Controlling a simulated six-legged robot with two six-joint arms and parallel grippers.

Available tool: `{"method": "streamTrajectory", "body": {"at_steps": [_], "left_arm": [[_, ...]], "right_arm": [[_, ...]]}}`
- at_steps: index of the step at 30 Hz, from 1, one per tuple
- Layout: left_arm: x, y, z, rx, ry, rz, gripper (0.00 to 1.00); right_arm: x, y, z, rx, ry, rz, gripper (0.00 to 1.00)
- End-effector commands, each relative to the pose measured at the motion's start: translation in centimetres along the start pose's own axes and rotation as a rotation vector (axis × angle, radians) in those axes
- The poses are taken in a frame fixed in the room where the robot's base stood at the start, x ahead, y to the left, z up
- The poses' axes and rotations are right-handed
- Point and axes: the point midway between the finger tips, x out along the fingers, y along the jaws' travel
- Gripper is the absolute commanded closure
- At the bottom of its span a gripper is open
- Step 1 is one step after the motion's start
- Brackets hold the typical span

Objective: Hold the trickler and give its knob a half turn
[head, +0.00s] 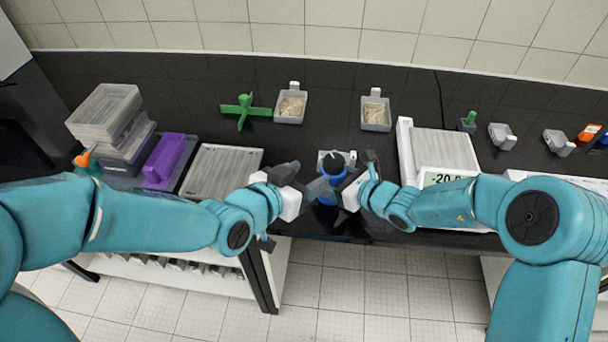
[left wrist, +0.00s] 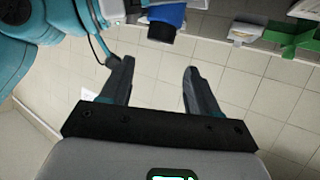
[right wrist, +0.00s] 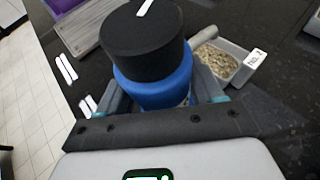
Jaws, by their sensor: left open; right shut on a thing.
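The trickler is a blue cylinder (head: 331,190) with a black knob (head: 334,162) on top, near the front edge of the black bench. In the right wrist view its blue body (right wrist: 158,88) lies between my right fingers, and the black knob (right wrist: 143,42) carries a white mark. My right gripper (head: 352,182) is shut on the body from the right. My left gripper (head: 312,182) is open and empty, just left of the trickler. In the left wrist view the left fingers (left wrist: 158,78) are spread, with the black knob (left wrist: 161,32) beyond them, apart from them.
A balance (head: 440,180) reading about -20 stands to the right. A ribbed grey tray (head: 222,170), purple block (head: 167,160) and stacked boxes (head: 107,115) are on the left. Behind are a green cross-shaped piece (head: 245,109) and two grain-filled scoops (head: 290,106) (head: 376,113).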

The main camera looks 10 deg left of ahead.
Motion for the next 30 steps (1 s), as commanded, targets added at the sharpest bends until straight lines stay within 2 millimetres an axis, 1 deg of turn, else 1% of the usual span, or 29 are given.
{"method": "streamTrajectory", "body": {"at_steps": [4, 10, 11, 12, 14, 17, 19, 21, 23, 26, 29, 30], "left_arm": [[0.0, 0.0, 0.0, -0.044, 0.001, 0.000, 0.39], [0.1, 0.0, -0.1, -0.049, 0.001, 0.000, 0.39], [0.1, 0.0, -0.1, -0.048, 0.001, 0.000, 0.36], [0.1, 0.0, -0.1, -0.050, 0.001, 0.000, 0.24], [0.1, -0.1, -0.3, -0.064, 0.015, -0.001, 0.24], [0.1, 0.5, -2.4, -0.039, 0.105, 0.031, 0.24], [0.1, 1.5, -4.8, 0.012, 0.203, 0.087, 0.24], [0.4, 2.5, -6.4, 0.071, 0.293, 0.162, 0.24], [0.8, 2.9, -7.0, 0.117, 0.359, 0.231, 0.24], [1.4, 2.9, -6.5, 0.174, 0.431, 0.345, 0.24], [2.0, 1.8, -4.1, 0.205, 0.455, 0.441, 0.24], [2.3, 1.0, -2.7, 0.210, 0.452, 0.467, 0.24]], "right_arm": [[0.0, 0.0, 0.1, -0.001, -0.001, 0.000, 0.85], [0.0, 0.0, 0.1, -0.001, -0.001, 0.000, 0.85], [0.0, 0.0, 0.1, -0.001, -0.001, 0.000, 0.85], [0.0, 0.0, 0.1, -0.001, -0.002, 0.000, 0.85], [0.0, 0.0, 0.1, -0.001, -0.002, 0.000, 0.85], [0.0, 0.0, 0.1, -0.001, -0.002, 0.000, 0.85], [0.0, 0.0, 0.1, -0.001, -0.002, 0.000, 0.85], [0.0, 0.0, 0.1, -0.001, -0.002, 0.000, 0.85], [0.0, 0.0, 0.1, -0.001, -0.002, 0.000, 0.85], [0.0, 0.0, 0.1, -0.001, -0.002, 0.000, 0.85], [0.0, 0.0, 0.1, -0.001, -0.002, 0.000, 0.85], [0.0, 0.0, 0.1, -0.001, -0.002, 0.000, 0.85]]}}
